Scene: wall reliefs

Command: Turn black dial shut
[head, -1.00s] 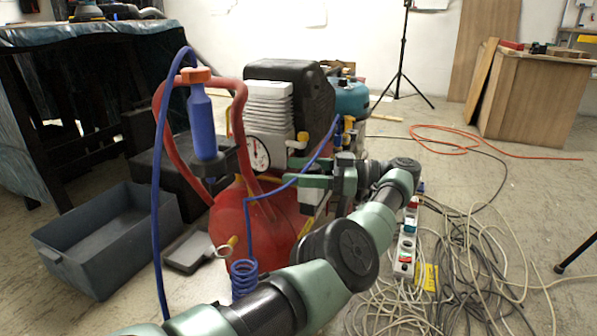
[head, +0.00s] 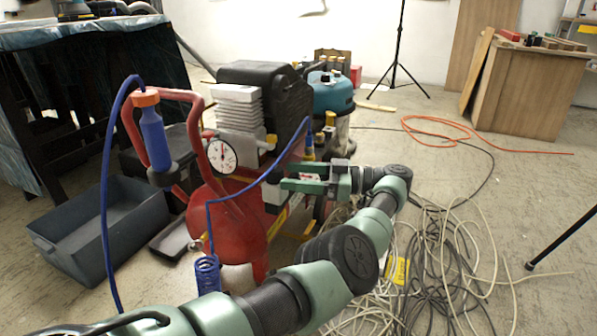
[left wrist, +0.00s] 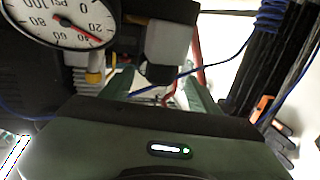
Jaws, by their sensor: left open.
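The red compressor (head: 228,225) stands on the floor left of centre in the head view, with a round white gauge (head: 222,155) on its front. My left gripper (head: 282,178) reaches in from the right of the gauge, its green fingers apart. A small dark piece (left wrist: 160,73) under a pale grey block (left wrist: 168,42) shows between the fingers in the left wrist view; I cannot tell whether this is the black dial. No contact is clear. The gauge also shows there (left wrist: 65,20), its red needle pointing to the lower right. My right gripper is out of view.
A blue coiled hose (head: 207,272) hangs before the compressor, and its line runs past my left gripper. A grey bin (head: 100,235) stands at left. Tangled cables (head: 440,265) cover the floor at right. A tripod (head: 394,70) stands behind.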

